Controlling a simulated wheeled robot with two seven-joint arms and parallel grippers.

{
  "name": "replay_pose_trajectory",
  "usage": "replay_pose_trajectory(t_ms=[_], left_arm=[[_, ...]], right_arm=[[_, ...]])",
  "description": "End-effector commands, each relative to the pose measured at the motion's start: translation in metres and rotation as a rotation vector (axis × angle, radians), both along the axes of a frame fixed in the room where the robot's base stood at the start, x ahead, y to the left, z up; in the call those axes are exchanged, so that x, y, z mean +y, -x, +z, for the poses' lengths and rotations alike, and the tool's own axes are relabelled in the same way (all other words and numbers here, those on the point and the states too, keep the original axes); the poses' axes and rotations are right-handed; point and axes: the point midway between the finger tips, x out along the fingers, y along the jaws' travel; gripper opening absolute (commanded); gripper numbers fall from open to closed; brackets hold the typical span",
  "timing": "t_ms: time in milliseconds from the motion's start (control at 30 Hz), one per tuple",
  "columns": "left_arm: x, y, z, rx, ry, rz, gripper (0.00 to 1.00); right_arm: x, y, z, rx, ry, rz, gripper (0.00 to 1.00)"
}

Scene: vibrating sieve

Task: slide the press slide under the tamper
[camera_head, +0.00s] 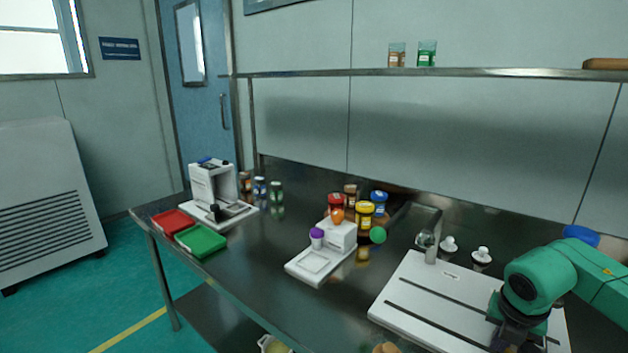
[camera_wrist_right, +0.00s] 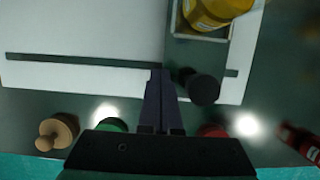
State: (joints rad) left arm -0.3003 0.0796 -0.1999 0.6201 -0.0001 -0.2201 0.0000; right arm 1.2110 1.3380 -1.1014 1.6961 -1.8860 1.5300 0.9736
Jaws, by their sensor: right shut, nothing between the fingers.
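A white slotted base plate (camera_head: 415,290) lies at the right of the table; it also fills much of the right wrist view (camera_wrist_right: 80,30). In the right wrist view, a dark grey piece, probably the press slide (camera_wrist_right: 190,52), lies across the plate. It bears a black round knob (camera_wrist_right: 203,89) and a square holder with a yellow item (camera_wrist_right: 212,12). My right gripper (camera_wrist_right: 163,75) is shut and empty, its fingertips just left of the knob. In the head view my right gripper (camera_head: 514,335) hides that part of the plate. I cannot make out the tamper. My left gripper is not in view.
A white machine (camera_head: 208,184) with red (camera_head: 172,222) and green (camera_head: 201,241) trays stands at the left. A small white scale-like device (camera_head: 320,262) and several coloured jars (camera_head: 364,216) stand mid-table. White-capped items (camera_head: 481,258) stand behind the plate. Clear table lies between.

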Motion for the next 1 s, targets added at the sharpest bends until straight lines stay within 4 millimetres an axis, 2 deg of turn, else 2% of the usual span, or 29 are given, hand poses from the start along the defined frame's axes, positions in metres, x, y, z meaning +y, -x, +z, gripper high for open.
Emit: replay_pose_trajectory(t_ms=[600,1000], left_arm=[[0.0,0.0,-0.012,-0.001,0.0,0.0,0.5],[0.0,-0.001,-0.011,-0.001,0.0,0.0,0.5]], right_arm=[[-0.03,0.022,-0.001,0.0,0.001,-0.001,0.0],[-0.028,0.022,0.0,0.0,0.0,0.0,0.0]])
